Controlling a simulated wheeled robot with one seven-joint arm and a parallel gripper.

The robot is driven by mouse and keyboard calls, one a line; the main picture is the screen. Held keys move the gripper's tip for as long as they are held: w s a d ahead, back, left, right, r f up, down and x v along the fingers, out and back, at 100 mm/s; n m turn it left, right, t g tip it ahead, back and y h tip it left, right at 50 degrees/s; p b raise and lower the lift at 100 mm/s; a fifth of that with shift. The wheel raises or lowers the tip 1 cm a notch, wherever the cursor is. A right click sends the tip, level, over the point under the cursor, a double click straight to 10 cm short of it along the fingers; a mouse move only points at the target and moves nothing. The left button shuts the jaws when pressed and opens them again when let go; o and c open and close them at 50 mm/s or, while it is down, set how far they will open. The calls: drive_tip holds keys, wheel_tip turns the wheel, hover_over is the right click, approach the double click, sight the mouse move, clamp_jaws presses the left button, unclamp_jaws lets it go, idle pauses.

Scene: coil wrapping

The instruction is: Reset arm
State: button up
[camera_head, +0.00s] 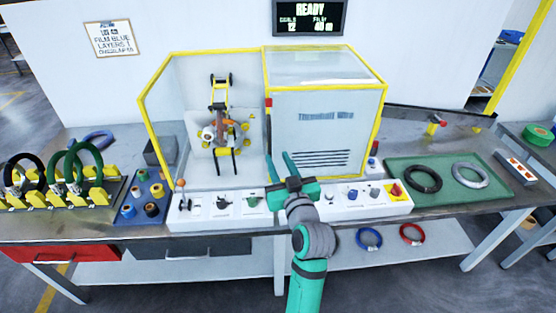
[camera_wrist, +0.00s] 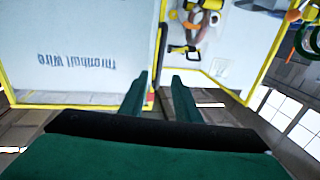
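My green arm reaches up from the bottom middle of the head view. My gripper (camera_head: 287,168) is above the white control panel (camera_head: 236,204), in front of the yellow-framed wrapping machine (camera_head: 325,118). Its two green fingers are spread apart with nothing between them. The wrist view also shows both fingers of my gripper (camera_wrist: 160,82) apart and empty, with the machine's panel (camera_wrist: 75,50) beyond. The machine's left bay is open and holds the wrapping mechanism (camera_head: 220,120).
Coils stand in a yellow rack (camera_head: 60,190) at the left, beside a blue tray (camera_head: 124,211) of film rolls. A green mat (camera_head: 446,183) with a black and a grey coil lies at the right. Blue and red coils lie on the lower shelf (camera_head: 400,262). A screen (camera_head: 310,17) reads READY.

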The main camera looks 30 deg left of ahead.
idle(0.3)
drive_tip(key=s+d+f+m+t+h, duration=0.2)
drive_tip(key=s+d+f+m+h, duration=0.2)
drive_tip(key=s+d+f, duration=0.5)
drive_tip(key=s+d+f+m+t+h, duration=0.1)
drive_tip(key=s+d+f+m+h, duration=0.4)
drive_tip(key=d+f, duration=0.65)
drive_tip(key=s+d+h, duration=0.2)
drive_tip(key=s+d, duration=0.2)
drive_tip(key=s, duration=0.9)
drive_tip(key=s+d+f+h, duration=0.1)
drive_tip(key=s+d, duration=0.4)
drive_tip(key=s, duration=0.8)
drive_tip(key=shift+d+f+h, duration=0.2)
drive_tip(key=shift+f+h, duration=0.1)
drive_tip(key=shift+h, duration=0.2)
